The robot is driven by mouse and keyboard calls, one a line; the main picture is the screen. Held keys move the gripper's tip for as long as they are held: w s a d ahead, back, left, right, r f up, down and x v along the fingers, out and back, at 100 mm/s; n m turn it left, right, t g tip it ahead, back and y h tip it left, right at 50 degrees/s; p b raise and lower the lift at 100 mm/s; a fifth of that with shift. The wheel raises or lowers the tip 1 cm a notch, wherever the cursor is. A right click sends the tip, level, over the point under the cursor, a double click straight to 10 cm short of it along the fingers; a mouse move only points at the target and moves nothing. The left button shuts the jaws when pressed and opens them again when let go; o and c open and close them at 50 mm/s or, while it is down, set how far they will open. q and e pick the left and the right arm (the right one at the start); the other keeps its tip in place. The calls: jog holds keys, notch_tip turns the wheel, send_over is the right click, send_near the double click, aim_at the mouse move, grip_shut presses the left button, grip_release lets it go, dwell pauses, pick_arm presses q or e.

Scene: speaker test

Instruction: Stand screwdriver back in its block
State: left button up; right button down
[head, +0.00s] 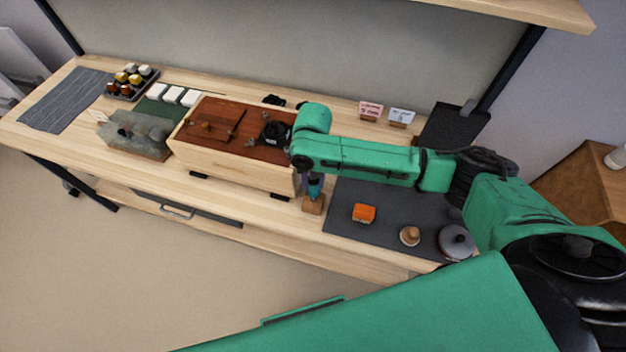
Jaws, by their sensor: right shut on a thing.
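A small wooden block (313,205) stands near the front edge of the workbench, just right of the large wooden box. A screwdriver with a teal handle (315,190) is upright directly over the block. My right gripper (314,179) points down and is shut on the screwdriver's upper part. The screwdriver's lower end meets the block in the picture; I cannot tell whether it is in the hole or just above it. The arm hides much of the gripper. My left gripper is not in view.
The wooden speaker box (238,172) is close left of the gripper. A dark mat (385,235) to the right holds an orange item (363,213), a wooden knob (409,236) and a round lidded tin (455,242). Small cards (370,110) stand behind.

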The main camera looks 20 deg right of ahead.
jog(key=shift+f+b, duration=0.4)
jog(key=shift+f, duration=0.35)
jog(key=shift+p, duration=0.4)
dwell(0.6)
jog(key=shift+f+b, duration=0.5)
jog(key=shift+f, duration=0.4)
dwell(0.8)
jog(key=shift+c, duration=2.4)
grip_release()
jog(key=shift+r, duration=0.1)
notch_tip(320, 180, up, 14)
jog(key=shift+r+b, duration=0.25)
jog(key=shift+b, duration=0.7)
